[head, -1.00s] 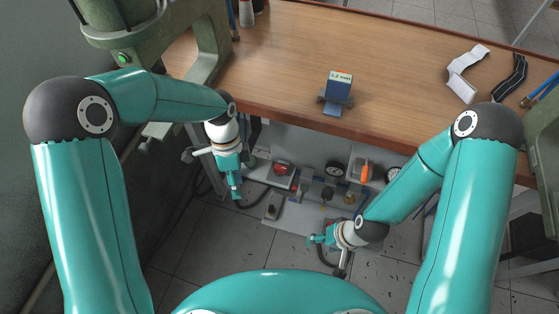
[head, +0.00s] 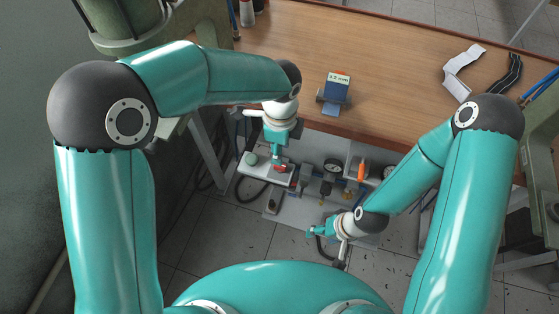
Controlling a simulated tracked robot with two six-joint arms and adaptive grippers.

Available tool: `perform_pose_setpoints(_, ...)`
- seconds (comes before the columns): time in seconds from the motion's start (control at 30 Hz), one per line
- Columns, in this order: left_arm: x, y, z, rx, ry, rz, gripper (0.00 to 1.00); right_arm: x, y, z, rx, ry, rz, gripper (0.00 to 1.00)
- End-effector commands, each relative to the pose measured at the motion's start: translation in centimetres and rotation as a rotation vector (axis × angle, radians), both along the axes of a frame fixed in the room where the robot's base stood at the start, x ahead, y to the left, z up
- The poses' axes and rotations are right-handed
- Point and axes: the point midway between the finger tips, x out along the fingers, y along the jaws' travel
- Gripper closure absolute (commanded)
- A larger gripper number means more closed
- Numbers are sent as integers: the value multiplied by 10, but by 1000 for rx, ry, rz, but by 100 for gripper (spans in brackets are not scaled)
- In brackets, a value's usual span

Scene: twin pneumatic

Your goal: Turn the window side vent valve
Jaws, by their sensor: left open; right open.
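Below the bench is a grey pneumatic panel (head: 292,212) with small fittings. A small brass-coloured fitting (head: 326,187) sits under a round gauge (head: 333,167). I cannot tell which fitting is the window side vent valve. My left gripper (head: 276,162) is open and points down over the panel's left part, in front of a red part (head: 281,168) on a pale box; whether it touches is not clear. It hides some of that area. My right gripper (head: 311,232) is open and empty, low at the panel's front edge, apart from the fittings.
A wooden bench top (head: 390,60) overhangs the panel. A blue block marked 1.2 mm (head: 337,90) stands near its front edge. A green knob (head: 251,158) is left of the red part, and an orange item (head: 361,171) is to the right. Tiled floor (head: 210,240) lies open in front.

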Motion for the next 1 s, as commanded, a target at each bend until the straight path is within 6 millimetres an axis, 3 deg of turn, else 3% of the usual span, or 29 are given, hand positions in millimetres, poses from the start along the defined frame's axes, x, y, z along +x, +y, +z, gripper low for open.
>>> perform_pose_setpoints(0.1,-1,1,-26,2,5,1,58,0,0,4,0,0,0,36)
perform_pose_setpoints(0.33,0,0,-62,1,2,0,58,0,0,7,0,0,0,36)
perform_pose_setpoints(0.5,0,0,-73,-1,1,1,58,0,0,8,0,0,0,36)
perform_pose_setpoints(0.8,0,0,-75,-1,-1,0,58,0,0,8,0,0,0,36)
perform_pose_setpoints(1.0,0,-1,-75,-1,-1,0,90,0,0,8,0,0,0,36)
